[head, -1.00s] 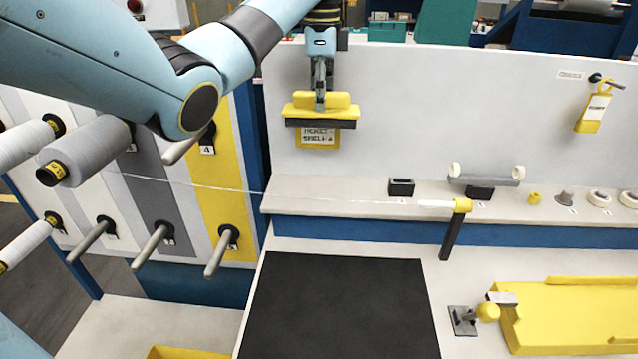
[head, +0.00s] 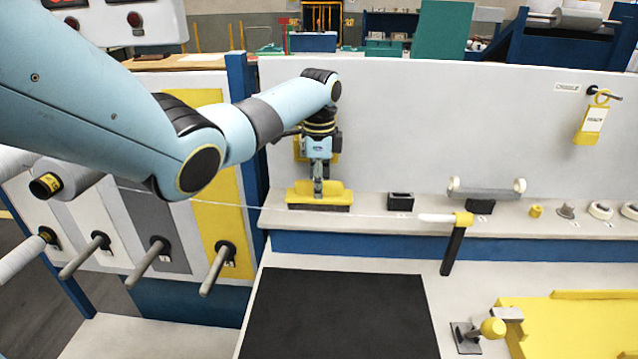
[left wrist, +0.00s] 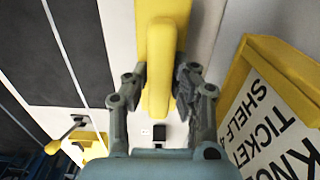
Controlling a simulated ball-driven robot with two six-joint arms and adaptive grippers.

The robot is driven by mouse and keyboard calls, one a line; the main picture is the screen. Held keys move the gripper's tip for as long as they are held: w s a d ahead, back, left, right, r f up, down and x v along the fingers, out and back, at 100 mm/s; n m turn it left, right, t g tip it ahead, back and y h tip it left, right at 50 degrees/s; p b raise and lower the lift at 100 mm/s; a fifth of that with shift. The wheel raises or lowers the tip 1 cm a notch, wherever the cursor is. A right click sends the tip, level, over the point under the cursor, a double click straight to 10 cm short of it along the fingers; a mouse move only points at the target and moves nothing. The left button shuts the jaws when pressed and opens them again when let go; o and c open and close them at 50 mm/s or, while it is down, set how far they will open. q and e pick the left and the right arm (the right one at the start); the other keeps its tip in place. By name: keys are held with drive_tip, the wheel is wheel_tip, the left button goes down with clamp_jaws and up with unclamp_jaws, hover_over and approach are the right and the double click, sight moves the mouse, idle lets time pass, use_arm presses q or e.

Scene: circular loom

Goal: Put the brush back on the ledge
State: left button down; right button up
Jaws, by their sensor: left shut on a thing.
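My left gripper (head: 318,183) points down and is shut on the yellow handle of the brush (head: 335,196). The brush is level, with its dark bristles downward, over the left end of the pale ledge (head: 370,212). The bristles are at or very near the ledge top; I cannot tell whether they touch. In the left wrist view the fingers (left wrist: 160,85) lie on both sides of the yellow handle (left wrist: 158,60). My right gripper is not in view.
A yellow-framed sign (left wrist: 275,105) hangs on the panel close to the gripper. A black block (head: 400,201) stands on the ledge to the brush's right, then a grey roller (head: 485,190).

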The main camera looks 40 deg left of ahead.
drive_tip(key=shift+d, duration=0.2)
use_arm(q)
drive_tip(key=c, duration=1.4)
unclamp_jaws()
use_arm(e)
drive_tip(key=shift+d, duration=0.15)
use_arm(q)
drive_tip(key=shift+r, duration=0.45)
wheel_tip(320, 180, up, 11)
drive_tip(key=b, duration=0.1)
drive_tip(key=shift+r+b, duration=0.15)
drive_tip(key=shift+b, duration=0.15)
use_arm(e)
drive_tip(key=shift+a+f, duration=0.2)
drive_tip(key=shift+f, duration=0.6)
